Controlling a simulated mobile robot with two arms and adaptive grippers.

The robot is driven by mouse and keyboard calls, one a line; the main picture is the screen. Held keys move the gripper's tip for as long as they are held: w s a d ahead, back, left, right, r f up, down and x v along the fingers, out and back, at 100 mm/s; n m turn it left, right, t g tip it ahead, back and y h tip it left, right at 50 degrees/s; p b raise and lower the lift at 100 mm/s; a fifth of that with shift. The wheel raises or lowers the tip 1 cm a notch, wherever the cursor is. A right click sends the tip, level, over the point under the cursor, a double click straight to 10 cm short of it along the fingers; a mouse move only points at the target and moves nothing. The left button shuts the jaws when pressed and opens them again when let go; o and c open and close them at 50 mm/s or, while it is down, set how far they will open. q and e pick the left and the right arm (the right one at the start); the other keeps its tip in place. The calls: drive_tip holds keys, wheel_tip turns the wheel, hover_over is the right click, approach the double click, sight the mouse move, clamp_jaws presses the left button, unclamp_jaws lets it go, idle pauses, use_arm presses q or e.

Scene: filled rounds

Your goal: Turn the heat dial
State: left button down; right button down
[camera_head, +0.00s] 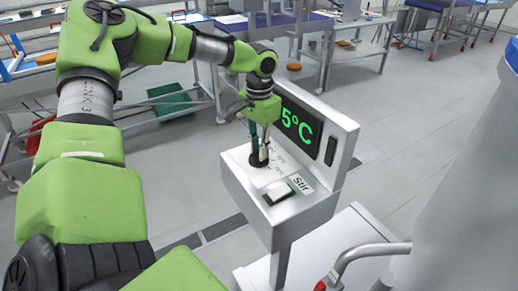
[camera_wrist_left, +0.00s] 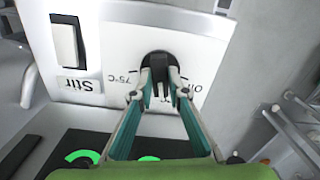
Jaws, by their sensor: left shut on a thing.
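The heat dial (camera_wrist_left: 160,62) is a round black knob on a white panel with temperature marks around it; "75°C" can be read in the left wrist view. In the head view the dial (camera_head: 258,160) is partly covered by my gripper. My left gripper (camera_wrist_left: 160,88) reaches the dial from above, and its two teal-sided fingers are shut on the dial's raised grip. It also shows in the head view (camera_head: 263,150). The display (camera_head: 298,122) shows green digits, with "5°C" visible and the rest hidden behind my arm. My right gripper is not in view.
A white rocker switch (camera_head: 279,193) labelled "Stir" sits on the same panel, close to the dial. The device stands on a post. A metal rail with a red tip (camera_head: 350,262) is at lower right. Workbenches (camera_head: 340,25) stand behind; open floor lies to the right.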

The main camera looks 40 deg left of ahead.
use_arm(q)
drive_tip(key=n, duration=0.6)
drive_tip(key=shift+w+n, duration=0.1)
drive_tip(key=shift+n, duration=0.2)
drive_tip(key=n, duration=0.6)
drive_tip(key=shift+r+b, duration=0.1)
drive_tip(key=shift+b, duration=0.3)
drive_tip(key=c, duration=2)
unclamp_jaws()
drive_tip(key=shift+o, duration=0.2)
drive_tip(key=shift+r, duration=0.1)
wheel_tip(320, 180, up, 12)
